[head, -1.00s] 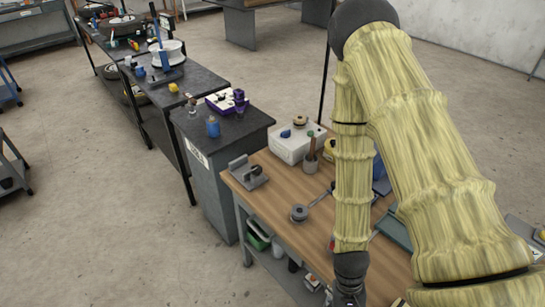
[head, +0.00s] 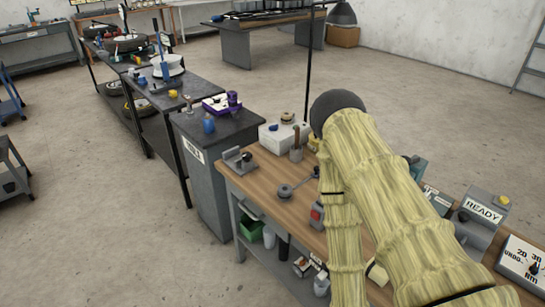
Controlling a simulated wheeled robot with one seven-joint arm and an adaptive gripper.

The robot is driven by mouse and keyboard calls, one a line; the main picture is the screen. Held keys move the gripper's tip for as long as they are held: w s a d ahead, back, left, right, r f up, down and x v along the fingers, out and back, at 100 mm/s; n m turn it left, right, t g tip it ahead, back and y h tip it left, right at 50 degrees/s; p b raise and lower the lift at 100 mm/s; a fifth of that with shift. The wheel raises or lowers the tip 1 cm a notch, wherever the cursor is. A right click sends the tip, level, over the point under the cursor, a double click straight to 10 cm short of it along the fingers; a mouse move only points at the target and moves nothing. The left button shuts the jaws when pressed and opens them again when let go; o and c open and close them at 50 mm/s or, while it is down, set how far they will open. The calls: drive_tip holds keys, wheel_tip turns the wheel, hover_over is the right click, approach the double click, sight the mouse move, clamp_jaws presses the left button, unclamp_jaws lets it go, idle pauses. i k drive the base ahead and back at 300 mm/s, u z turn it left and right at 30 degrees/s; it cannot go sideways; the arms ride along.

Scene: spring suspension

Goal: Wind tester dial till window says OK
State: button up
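A grey box with a sign or window reading READY (head: 483,213) and a yellow knob stands at the right of the wooden bench. A white panel with a black pointer dial (head: 533,268) and partly cut-off lettering is at the lower right edge. I see no OK on either, and I cannot tell which is the tester. My arm, in a pale yellow ribbed sleeve, crosses the bench in front. Its end runs off the bottom of the picture, so my gripper is out of view. The arm hides part of the bench.
The wooden bench (head: 262,181) holds a grey clamp-like block (head: 238,161), a round grey piece with a rod (head: 286,190) and a white box (head: 276,138). A dark cabinet (head: 212,180) with a purple device (head: 222,102) stands behind. Open floor lies to the left.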

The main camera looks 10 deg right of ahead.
sight(274, 127)
drive_tip(key=z, duration=0.1)
drive_tip(key=k, duration=0.45)
drive_tip(key=u, duration=1)
drive_tip(key=i, duration=1.15)
drive_tip(key=z, duration=0.4)
drive_tip(key=i, duration=0.8)
drive_tip(key=z, duration=1.15)
drive_tip(key=i, duration=0.3)
drive_tip(key=z, duration=0.35)
